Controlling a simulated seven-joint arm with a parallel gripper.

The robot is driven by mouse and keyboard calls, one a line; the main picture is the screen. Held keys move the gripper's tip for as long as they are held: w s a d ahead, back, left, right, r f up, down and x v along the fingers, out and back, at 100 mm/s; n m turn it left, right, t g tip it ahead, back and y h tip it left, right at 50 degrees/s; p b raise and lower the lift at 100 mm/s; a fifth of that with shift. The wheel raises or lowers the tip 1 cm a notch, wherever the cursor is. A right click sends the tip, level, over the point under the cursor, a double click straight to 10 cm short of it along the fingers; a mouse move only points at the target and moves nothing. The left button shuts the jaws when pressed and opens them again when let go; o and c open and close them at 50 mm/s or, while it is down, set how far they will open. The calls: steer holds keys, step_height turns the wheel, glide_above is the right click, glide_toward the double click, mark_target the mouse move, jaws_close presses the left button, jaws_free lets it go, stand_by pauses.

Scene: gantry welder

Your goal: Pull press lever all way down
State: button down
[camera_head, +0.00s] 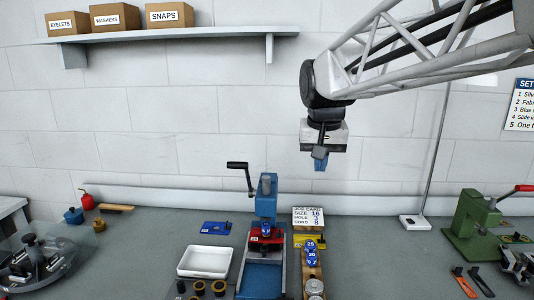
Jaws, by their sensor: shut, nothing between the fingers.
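The blue press (266,205) stands on the bench at the middle of the view. Its press lever (240,170) has a black handle at the upper left of the press, and the lever arm slopes from the handle down to the right. My gripper (320,164) hangs from the arm, pointing down, above and to the right of the press. It is shut, empty and apart from the lever. A red part with a blue piece (265,232) sits in the press below its head.
A white tray (205,261) lies left of the press. A wooden rack with blue dies (311,262) and a job card (308,217) stand to its right. A green machine with a red handle (470,223) is at the far right. A shelf (170,37) with boxes hangs above.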

steer(key=w+a+r, duration=0.3)
steer(key=w+a, duration=0.8)
steer(key=w+a+r, duration=0.3)
steer(key=w+a, duration=0.8)
steer(key=a, duration=0.1)
steer(key=shift+r, duration=0.3)
steer(key=shift+w+f, duration=0.1)
steer(key=shift+f, duration=0.05)
steer(key=shift+s+f+x, duration=0.1)
steer(key=shift+s+x, duration=0.4)
steer(key=shift+x, duration=1.6)
steer(key=shift+s+f+x, duration=0.1)
steer(key=shift+s+x, duration=0.4)
steer(key=shift+x, duration=1.6)
steer(key=shift+s+f+x, duration=0.1)
steer(key=shift+s+x, duration=0.4)
steer(key=shift+x, duration=1.55)
steer(key=shift+d, duration=0.1)
steer(key=shift+s, duration=0.1)
